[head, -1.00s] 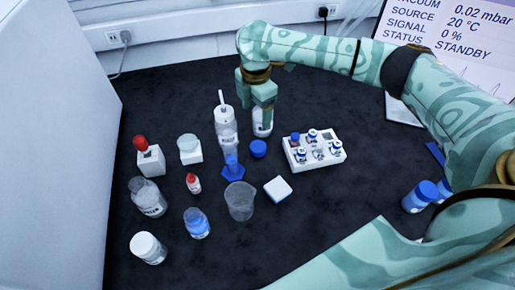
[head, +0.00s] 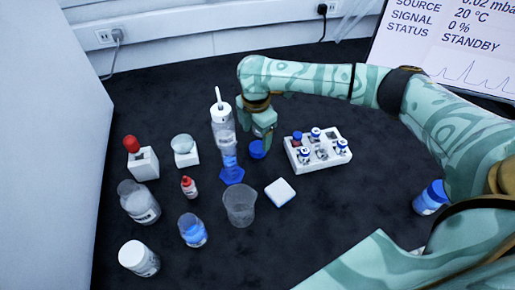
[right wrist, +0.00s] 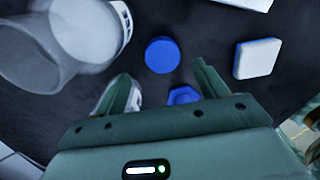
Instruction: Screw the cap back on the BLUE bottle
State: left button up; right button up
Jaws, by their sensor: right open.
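A bottle with blue liquid (head: 192,230) stands upright at the front left of the dark bench, and its top looks uncapped. A round blue cap (head: 257,148) lies on the bench behind the empty beaker. My right gripper (head: 260,133) points down just above and behind this cap. In the right wrist view the gripper (right wrist: 160,72) is open and empty, and the blue cap (right wrist: 162,55) shows just past the fingertips. I cannot tell whether the cap is level with the fingertips. My left gripper is not in view.
A tall cylinder with a blue foot (head: 231,175) stands close left of the gripper. The beaker (head: 239,207), white-topped block (head: 280,192) and vial rack (head: 317,164) are nearby. A clear bottle (right wrist: 85,30) is close in the wrist view. A blue-capped bottle (head: 430,198) stands right.

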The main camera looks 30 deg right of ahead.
aim_at(258, 147)
jog(key=f+b, duration=0.1)
jog(key=f, duration=0.1)
jog(key=f+b, duration=0.1)
jog(key=f, duration=0.2)
jog(key=shift+s+d+b, duration=0.2)
jog(key=shift+b, duration=0.1)
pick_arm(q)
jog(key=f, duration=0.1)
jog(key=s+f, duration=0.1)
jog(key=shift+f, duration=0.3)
pick_arm(e)
jog(key=shift+r, duration=0.1)
jog(key=shift+c, duration=0.3)
jog(key=c, duration=1)
jog(key=shift+o, duration=0.2)
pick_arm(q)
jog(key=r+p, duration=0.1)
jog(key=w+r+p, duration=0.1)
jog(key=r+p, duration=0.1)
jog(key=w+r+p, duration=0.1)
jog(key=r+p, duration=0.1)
pick_arm(e)
notch_tip(258, 147, up, 10)
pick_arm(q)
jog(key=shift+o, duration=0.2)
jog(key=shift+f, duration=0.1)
